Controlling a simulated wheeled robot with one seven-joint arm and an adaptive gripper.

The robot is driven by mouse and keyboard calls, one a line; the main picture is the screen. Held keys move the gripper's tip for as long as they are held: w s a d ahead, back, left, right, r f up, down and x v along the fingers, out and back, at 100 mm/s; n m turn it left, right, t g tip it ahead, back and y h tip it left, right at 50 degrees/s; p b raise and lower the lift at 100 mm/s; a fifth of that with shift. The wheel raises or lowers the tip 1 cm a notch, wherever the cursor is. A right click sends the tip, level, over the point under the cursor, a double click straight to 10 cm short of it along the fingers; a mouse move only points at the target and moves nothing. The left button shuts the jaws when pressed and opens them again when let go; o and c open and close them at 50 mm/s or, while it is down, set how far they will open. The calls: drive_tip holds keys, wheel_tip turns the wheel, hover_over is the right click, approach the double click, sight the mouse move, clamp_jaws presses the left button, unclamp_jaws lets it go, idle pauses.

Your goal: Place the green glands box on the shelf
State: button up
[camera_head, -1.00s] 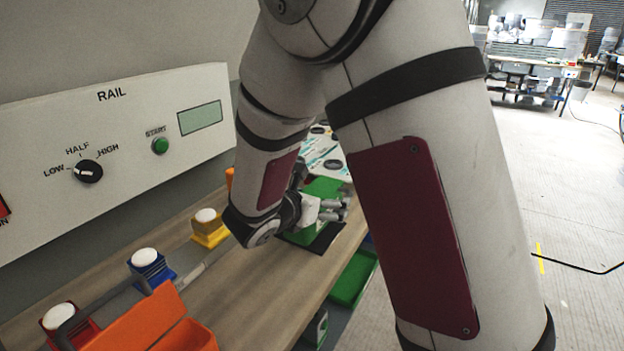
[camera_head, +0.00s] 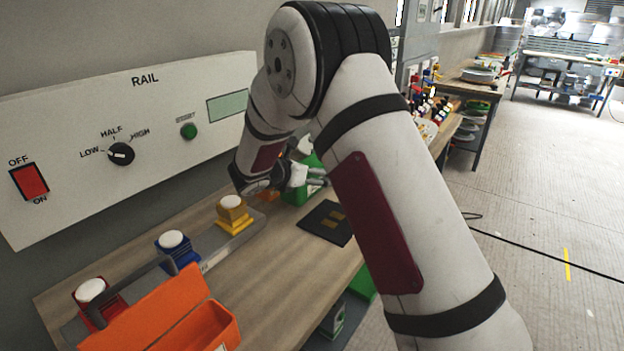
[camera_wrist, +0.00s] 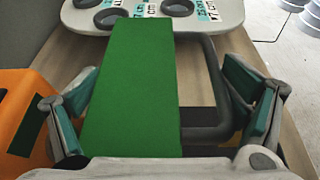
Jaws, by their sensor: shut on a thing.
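The green box (camera_head: 300,190) is in my gripper (camera_head: 318,176), above the wooden table and left of the black mat in the head view. My gripper hides part of it. In the wrist view the green box (camera_wrist: 130,90) fills the middle, between the left finger (camera_wrist: 62,125) and the right finger (camera_wrist: 250,105). Finger contact is not clear there. The black mat (camera_head: 327,222) lies bare on the table with small tan marks. Below the table edge, green items (camera_head: 362,283) show at a lower level, partly hidden by my arm; I cannot tell which surface is the shelf.
The grey wall panel (camera_head: 150,130) stands behind the table (camera_head: 265,270). Yellow (camera_head: 233,213), blue (camera_head: 178,250) and red (camera_head: 95,300) button blocks and an open orange box (camera_head: 180,315) stand at left. An orange object (camera_wrist: 20,110) is close left in the wrist view. Open floor lies right.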

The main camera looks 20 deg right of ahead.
drive_tip(key=shift+f, duration=1.25)
drive_tip(key=shift+f, duration=0.1)
drive_tip(key=o, duration=1.5)
drive_tip(key=shift+f, duration=0.15)
drive_tip(key=shift+o, duration=0.5)
